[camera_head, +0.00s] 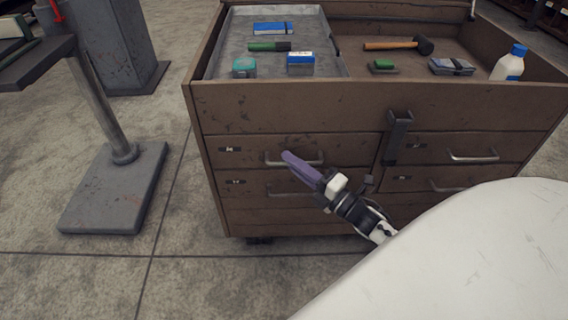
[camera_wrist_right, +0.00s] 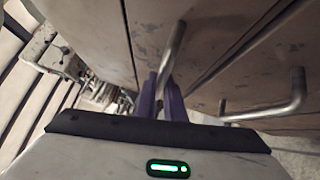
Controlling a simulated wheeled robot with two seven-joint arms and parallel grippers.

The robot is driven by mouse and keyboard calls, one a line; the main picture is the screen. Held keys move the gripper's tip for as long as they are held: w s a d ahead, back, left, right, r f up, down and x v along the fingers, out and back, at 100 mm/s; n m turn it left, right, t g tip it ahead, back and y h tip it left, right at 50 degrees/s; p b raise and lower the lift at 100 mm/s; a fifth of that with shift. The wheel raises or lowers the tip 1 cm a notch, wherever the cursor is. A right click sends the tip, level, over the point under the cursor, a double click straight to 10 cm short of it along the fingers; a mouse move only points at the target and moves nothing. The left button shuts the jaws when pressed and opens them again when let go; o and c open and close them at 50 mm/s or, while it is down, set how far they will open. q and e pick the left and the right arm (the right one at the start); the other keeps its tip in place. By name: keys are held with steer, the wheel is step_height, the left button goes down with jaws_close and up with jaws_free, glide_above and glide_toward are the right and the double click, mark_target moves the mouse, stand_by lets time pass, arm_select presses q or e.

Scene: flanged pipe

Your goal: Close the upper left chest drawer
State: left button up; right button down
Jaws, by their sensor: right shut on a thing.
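The upper left drawer (camera_head: 350,149) is in the brown chest's front in the head view. Its front looks about level with the drawer beside it; I cannot tell if a small gap is left. Its metal bar handle (camera_head: 314,161) is at my right gripper (camera_head: 289,157), whose purple fingers are shut on it. In the right wrist view the handle (camera_wrist_right: 174,48) runs down between the purple fingers of the right gripper (camera_wrist_right: 165,98). The fingers hide part of the handle. My left gripper is not in view.
The chest's open top holds a grey tray (camera_head: 235,40), a hammer (camera_head: 398,44), a white bottle (camera_head: 510,63) and small items. Below, the lower left drawer's handle (camera_head: 290,190) sits close to my gripper. A grey stand (camera_head: 115,190) is at left, with bare floor between.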

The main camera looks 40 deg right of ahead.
steer(key=shift+w+d, duration=0.1)
steer(key=shift+d, duration=0.1)
steer(key=c, duration=1.8)
jaws_free()
steer(key=shift+c, duration=0.2)
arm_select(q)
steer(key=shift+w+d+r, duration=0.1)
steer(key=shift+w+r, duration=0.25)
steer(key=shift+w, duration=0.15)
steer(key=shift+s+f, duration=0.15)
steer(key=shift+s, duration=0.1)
arm_select(e)
steer(key=shift+a, duration=0.1)
arm_select(q)
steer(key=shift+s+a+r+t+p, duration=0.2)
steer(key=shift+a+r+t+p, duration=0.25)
steer(key=shift+p, duration=0.3)
arm_select(e)
steer(key=v, duration=1)
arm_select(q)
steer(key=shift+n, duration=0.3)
